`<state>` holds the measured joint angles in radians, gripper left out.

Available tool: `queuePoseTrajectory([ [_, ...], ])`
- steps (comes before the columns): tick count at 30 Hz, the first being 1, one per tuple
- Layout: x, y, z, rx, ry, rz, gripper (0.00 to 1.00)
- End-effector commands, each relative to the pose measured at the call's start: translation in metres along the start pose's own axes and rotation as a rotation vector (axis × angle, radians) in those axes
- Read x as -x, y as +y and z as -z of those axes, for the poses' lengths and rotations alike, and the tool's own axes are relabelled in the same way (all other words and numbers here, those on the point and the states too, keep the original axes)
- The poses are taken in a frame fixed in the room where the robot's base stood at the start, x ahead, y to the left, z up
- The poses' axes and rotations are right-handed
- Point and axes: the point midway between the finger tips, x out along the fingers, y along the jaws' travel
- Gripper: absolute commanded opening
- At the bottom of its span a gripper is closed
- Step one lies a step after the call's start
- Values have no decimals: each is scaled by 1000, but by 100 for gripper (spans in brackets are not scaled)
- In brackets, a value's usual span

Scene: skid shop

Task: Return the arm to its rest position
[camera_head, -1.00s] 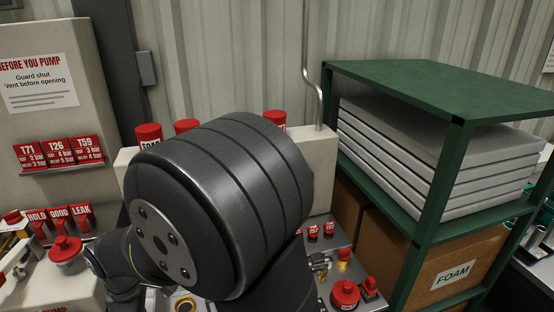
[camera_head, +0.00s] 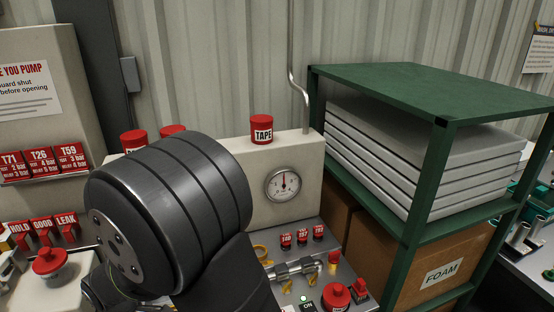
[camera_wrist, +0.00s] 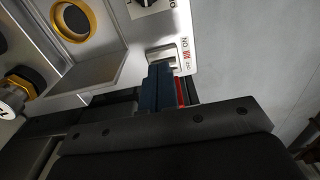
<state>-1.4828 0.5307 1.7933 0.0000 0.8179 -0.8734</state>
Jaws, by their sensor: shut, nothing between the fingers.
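In the wrist view, my gripper (camera_wrist: 161,84) is shut and empty, with its blue fingers together. The fingertips show in front of a light switch plate (camera_wrist: 181,52) marked ON and OFF; I cannot tell whether they touch it. In the head view, a large dark rounded joint of my arm (camera_head: 165,210) fills the lower left middle. My gripper is hidden there behind or below the arm.
A panel with a round gauge (camera_head: 283,185) stands behind my arm, a red TAPE tin (camera_head: 262,130) on top. A green shelf rack (camera_head: 420,190) with grey slabs and a FOAM box (camera_head: 430,262) stands right. Red tags (camera_head: 42,160) and a red knob (camera_head: 50,262) are left.

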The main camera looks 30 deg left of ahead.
Motion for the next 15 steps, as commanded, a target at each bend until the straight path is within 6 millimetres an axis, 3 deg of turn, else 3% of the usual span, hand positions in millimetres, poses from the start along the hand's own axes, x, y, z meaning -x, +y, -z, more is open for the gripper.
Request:
queuePoseTrajectory([
  [6, -14, 0, 0, 0, 0, 0, 0],
  [15, -15, 0, 0, 0, 0, 0, 0],
])
